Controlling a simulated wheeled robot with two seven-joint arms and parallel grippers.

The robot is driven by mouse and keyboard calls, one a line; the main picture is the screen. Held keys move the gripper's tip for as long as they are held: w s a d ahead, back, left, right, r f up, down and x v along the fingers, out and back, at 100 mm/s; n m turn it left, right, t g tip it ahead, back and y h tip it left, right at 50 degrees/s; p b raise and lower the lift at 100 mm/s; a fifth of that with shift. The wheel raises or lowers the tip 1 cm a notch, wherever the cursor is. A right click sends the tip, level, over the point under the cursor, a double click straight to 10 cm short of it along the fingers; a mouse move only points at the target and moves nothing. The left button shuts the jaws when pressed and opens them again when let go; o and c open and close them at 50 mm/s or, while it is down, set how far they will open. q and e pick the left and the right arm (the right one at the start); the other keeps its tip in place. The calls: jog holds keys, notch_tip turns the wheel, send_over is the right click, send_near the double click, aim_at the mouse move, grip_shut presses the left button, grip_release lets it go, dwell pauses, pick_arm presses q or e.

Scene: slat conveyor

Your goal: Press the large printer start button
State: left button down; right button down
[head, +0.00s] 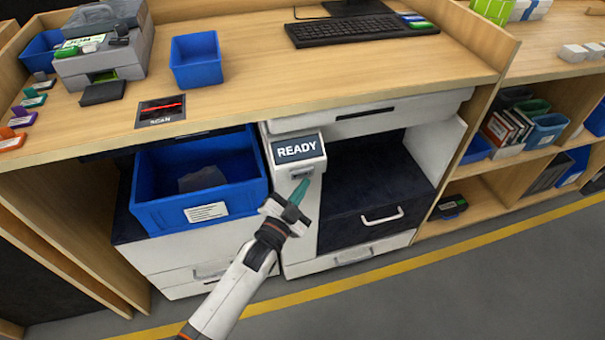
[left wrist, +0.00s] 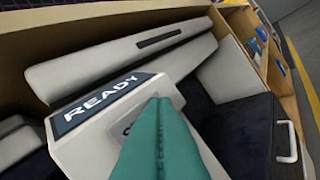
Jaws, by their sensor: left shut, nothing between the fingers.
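The printer panel (head: 297,151) is a pale box with a dark READY display, under the desk top, left of a dark open bay. A small grey button area (head: 302,172) shows on its front below the display. My left gripper (head: 298,190) is shut and empty, with its teal fingertips just below and in front of that area. In the left wrist view the teal fingers (left wrist: 160,140) cover most of the button area, beside the READY display (left wrist: 100,100). I cannot tell whether the tips touch it. My right gripper is not in view.
A blue bin (head: 200,190) stands left of the panel. The desk (head: 330,75) overhangs above, with a keyboard (head: 360,30), a small blue bin (head: 196,60) and a label printer (head: 103,45). The drawer (head: 365,222) is at right. Grey floor lies in front.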

pick_arm(q)
jog(key=shift+w, duration=0.2)
dwell(0.6)
jog(key=shift+w+a, duration=0.15)
jog(key=shift+w, duration=0.1)
